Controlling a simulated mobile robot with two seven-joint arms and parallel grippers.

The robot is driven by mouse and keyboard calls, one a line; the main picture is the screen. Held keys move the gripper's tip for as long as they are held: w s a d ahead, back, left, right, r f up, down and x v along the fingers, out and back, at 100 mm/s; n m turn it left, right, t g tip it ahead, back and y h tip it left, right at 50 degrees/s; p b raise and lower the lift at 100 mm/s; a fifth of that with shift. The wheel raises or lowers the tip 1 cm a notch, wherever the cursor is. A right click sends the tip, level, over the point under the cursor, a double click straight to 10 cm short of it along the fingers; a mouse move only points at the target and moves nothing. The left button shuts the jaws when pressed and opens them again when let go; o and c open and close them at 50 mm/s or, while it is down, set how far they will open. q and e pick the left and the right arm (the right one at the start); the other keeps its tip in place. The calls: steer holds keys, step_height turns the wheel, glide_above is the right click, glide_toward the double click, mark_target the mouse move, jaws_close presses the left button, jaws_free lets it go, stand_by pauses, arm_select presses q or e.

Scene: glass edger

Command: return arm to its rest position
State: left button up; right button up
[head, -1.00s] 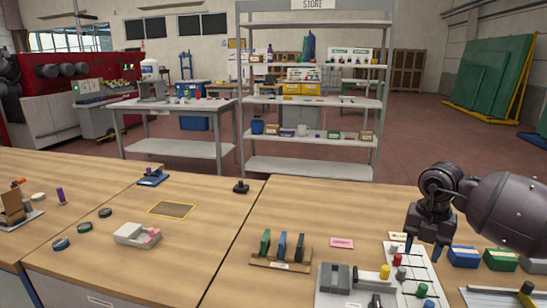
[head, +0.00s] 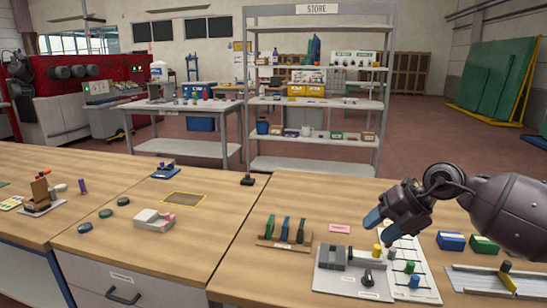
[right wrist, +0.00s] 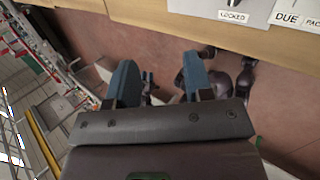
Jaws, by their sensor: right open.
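My right gripper (head: 380,227) is open and empty. In the head view it is above the right workbench (head: 232,265), its blue fingers pointing left and somewhat down. My left gripper is not recognisable in any view.
A grey fixture plate (head: 345,287) with a dark knob lies below the gripper. A wooden rack (head: 284,240) with coloured pieces stands left of it. Blue (head: 451,241) and green boxes (head: 485,245) and a metal rail (head: 475,283) lie to the right. Bare wood lies behind the rack.

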steer(key=s+a+r+m+t+y, duration=0.1)
steer(key=a+r+m+t+y, duration=0.15)
steer(key=a+y, duration=0.25)
steer(key=s+a+r+m+t+y, duration=0.1)
steer(key=a+r+m+t+y, duration=0.1)
steer(key=a+r+t+y, duration=0.25)
steer(key=s+d+f+m+t+h, duration=0.2)
steer(key=s+d+f+m+h, duration=0.15)
steer(key=f+m, duration=0.35)
steer(key=s+d+f+m+t+h, duration=0.2)
steer(key=f+m+h, duration=0.3)
steer(key=f+m, duration=0.2)
steer(key=s+d+f+m+t+h, duration=0.2)
steer(key=d+f+m+t+h, duration=0.15)
steer(key=f+m, duration=0.3)
steer(key=s+d+f+m+g+h, duration=0.2)
steer(key=s+f+m+g, duration=0.1)
steer(key=s+f, duration=0.6)
steer(key=s+d+f+m+g+h+p, duration=0.1)
steer(key=s+d+f+m+g+h, duration=0.1)
steer(key=s+f, duration=0.7)
steer(key=s+m+g, duration=0.1)
steer(key=s+m, duration=0.1)
steer(key=s, duration=0.4)
steer(key=shift+s+d+m, duration=0.2)
steer(key=shift+s+m, duration=0.1)
steer(key=shift+m, duration=0.1)
steer(key=shift+f+h, duration=0.1)
steer(key=shift+h, duration=0.15)
